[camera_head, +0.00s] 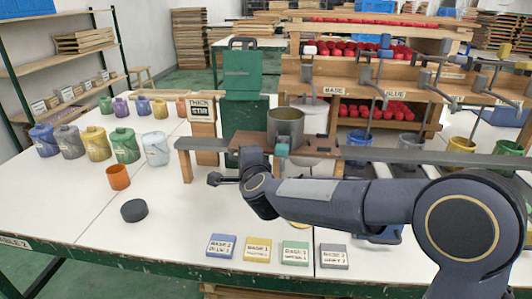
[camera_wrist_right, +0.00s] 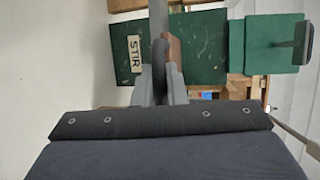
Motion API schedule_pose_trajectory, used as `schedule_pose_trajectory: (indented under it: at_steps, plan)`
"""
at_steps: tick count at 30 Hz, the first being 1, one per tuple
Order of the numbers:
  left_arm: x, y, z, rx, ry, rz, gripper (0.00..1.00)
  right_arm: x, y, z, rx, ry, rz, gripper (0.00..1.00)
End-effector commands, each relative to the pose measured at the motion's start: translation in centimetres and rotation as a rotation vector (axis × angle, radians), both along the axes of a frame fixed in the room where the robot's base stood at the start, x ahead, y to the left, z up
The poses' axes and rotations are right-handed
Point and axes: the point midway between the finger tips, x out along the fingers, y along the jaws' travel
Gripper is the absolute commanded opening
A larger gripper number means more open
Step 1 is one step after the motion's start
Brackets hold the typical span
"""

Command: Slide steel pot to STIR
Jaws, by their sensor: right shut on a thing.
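The steel pot (camera_head: 286,125) stands upright on a brown wooden board (camera_head: 312,146) across the grey rail at the middle of the table. The green station (camera_head: 243,110) stands behind and left of the pot; its STIR label (camera_wrist_right: 134,53) shows in the right wrist view. My right gripper (camera_head: 253,150) is at the board's front left, below the pot, its fingers hidden by the hand. In the right wrist view its fingers (camera_wrist_right: 161,88) are shut around a thin grey piece, apparently part of the pot; the contact is not clear. My left gripper is not in view.
Several lidded jars (camera_head: 124,145) stand at the left. An orange cup (camera_head: 118,177) and black disc (camera_head: 134,210) are on the white table. Labelled tiles (camera_head: 295,252) lie along the front edge. A hopper rack (camera_head: 335,91) and buckets stand at the right.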

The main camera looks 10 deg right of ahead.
Motion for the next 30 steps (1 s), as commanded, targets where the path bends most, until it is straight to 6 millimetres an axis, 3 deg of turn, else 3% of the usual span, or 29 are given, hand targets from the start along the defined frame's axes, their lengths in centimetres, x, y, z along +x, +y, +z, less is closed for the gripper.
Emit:
schedule_pose_trajectory:
  at_steps: [1, 6, 12, 19, 30]
  plan:
    - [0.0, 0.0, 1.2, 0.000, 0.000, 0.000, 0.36, 0.3, 2.0, 0.3, -0.002, 0.007, 0.011, 0.00]
    - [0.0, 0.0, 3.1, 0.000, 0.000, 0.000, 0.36, 1.7, 6.7, 0.2, -0.002, 0.007, 0.010, 0.00]
    - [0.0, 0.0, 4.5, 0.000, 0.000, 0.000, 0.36, 2.8, 10.5, 0.1, -0.001, 0.005, 0.007, 0.00]
    - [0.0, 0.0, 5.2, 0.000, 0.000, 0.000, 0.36, 3.4, 12.6, -0.1, 0.000, 0.005, 0.005, 0.00]
    - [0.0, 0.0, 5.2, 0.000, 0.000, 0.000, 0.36, 3.6, 13.1, -0.1, 0.001, 0.003, 0.007, 0.00]
